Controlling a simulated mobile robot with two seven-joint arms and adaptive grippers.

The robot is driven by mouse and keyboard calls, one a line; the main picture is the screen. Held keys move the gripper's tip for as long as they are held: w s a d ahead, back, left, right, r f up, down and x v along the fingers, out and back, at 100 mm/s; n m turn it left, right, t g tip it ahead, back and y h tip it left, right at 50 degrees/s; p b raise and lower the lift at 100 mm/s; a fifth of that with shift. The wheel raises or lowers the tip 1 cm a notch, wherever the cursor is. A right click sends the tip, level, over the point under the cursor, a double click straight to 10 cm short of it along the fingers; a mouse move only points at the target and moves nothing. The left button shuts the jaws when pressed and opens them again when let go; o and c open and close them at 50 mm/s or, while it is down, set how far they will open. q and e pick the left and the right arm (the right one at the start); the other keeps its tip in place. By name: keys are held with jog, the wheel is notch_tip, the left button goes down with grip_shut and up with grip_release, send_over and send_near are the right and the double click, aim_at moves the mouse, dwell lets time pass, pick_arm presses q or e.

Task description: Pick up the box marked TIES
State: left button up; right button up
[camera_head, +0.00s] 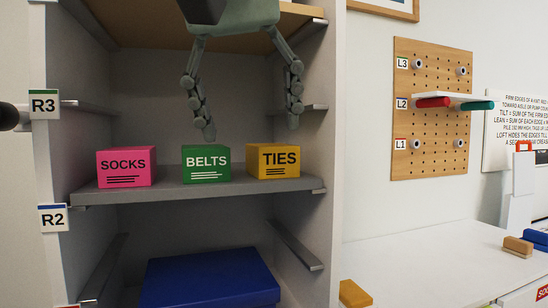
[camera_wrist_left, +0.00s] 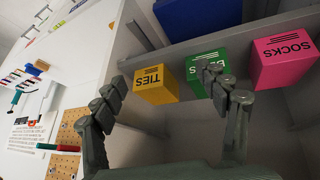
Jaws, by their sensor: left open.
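The yellow box marked TIES (camera_head: 273,162) stands at the right end of the grey shelf, beside the wardrobe's side wall. My left gripper (camera_head: 251,130) hangs fingers down above the shelf, open and empty. In the head view its right finger is above the TIES box and its left finger is above the green BELTS box (camera_head: 206,164). My right gripper is not in view.
A pink SOCKS box (camera_head: 126,167) stands left of BELTS on the same shelf (camera_head: 190,190). A big blue box (camera_head: 210,280) lies below. A pegboard (camera_head: 432,130) hangs right of the wardrobe, above a white surface (camera_head: 430,265).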

pick_arm(q)
jog(key=p, duration=0.2)
send_near(270, 145)
jog(key=x, duration=0.4)
jog(key=shift+f, duration=0.35)
jog(key=x, duration=0.5)
jog(key=shift+w, duration=0.2)
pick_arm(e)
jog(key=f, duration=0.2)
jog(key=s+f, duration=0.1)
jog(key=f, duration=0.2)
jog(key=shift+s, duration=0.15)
pick_arm(q)
jog(key=shift+c, duration=0.5)
jog(key=c, duration=0.9)
